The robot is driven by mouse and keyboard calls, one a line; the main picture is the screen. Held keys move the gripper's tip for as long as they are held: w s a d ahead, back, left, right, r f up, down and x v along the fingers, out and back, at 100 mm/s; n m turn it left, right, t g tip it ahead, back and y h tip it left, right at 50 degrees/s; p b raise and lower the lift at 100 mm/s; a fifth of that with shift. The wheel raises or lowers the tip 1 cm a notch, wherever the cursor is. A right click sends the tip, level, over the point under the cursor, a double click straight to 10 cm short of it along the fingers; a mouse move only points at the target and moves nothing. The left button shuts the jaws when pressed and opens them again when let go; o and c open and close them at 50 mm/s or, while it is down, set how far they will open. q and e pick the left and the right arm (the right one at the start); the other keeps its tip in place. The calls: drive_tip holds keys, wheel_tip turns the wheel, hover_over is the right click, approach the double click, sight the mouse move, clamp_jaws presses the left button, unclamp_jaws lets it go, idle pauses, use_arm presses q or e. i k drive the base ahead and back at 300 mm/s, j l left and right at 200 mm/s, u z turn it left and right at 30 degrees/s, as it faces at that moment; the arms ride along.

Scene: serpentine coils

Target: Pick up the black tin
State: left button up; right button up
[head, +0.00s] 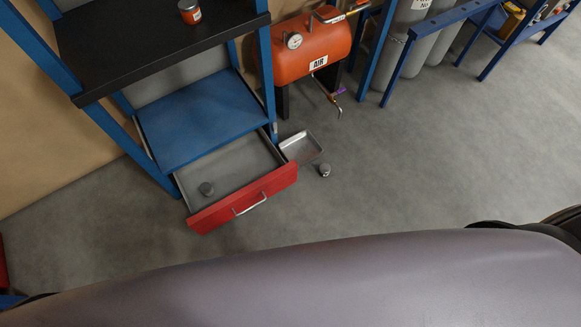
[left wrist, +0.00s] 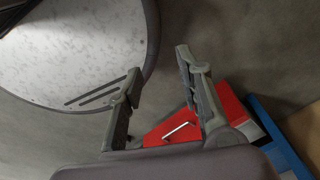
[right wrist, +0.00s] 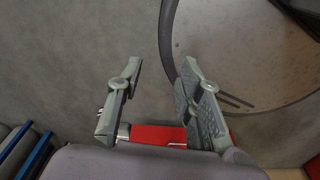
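The other tin (head: 324,170), dark grey with a lighter top, stands on the floor right of the drawer. My left gripper (left wrist: 158,62) is open and empty, and part of the red drawer shows beyond its fingers. My right gripper (right wrist: 162,62) is open and empty, with red drawer front behind it. Neither gripper shows in the head view.
A metal tray (head: 301,147) lies on the floor beside the drawer. A blue shelf (head: 200,120) is above it. An orange tin (head: 190,12) stands on the black top shelf (head: 150,45). An orange air tank (head: 305,50) stands behind. The floor to the right is clear.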

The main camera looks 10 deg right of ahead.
sight(324, 169)
drive_tip(key=i+l+u, duration=0.1)
drive_tip(key=l+u, duration=0.65)
drive_tip(key=u, duration=0.15)
drive_tip(key=l+u, duration=0.85)
drive_tip(key=k+l+u, duration=0.15)
drive_tip(key=l+u, duration=0.15)
drive_tip(key=u, duration=0.15)
